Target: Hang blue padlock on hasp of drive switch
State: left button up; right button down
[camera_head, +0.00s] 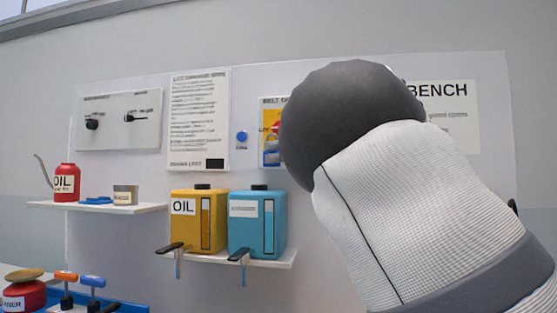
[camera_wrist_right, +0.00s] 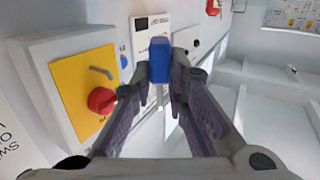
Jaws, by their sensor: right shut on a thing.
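In the right wrist view my right gripper (camera_wrist_right: 162,82) is shut on the blue padlock (camera_wrist_right: 160,62), whose body sits between the fingertips. Its shackle cannot be made out. To the left is a light grey switch box with a yellow plate (camera_wrist_right: 72,78), a red rotary knob (camera_wrist_right: 101,100) and a grey bar, perhaps the hasp (camera_wrist_right: 101,72). The padlock is right of the plate in the picture and looks apart from it. My left gripper is not in view.
In the head view a yellow oil can (camera_head: 190,235) and a blue can (camera_head: 250,230) stand on a shelf at centre. A red oiler (camera_head: 67,183) is on the left shelf. A sheet (camera_head: 198,120) hangs on the wall panel. A blue tray (camera_head: 130,307) is low left.

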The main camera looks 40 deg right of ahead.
jog(key=w+d+f, duration=0.1)
jog(key=w+d, duration=0.4)
jog(key=d, duration=0.2)
jog(key=shift+w+f, duration=0.2)
dwell(0.6)
dwell(0.5)
jog(key=c, duration=1.5)
grip_release()
jog(key=shift+a, duration=0.1)
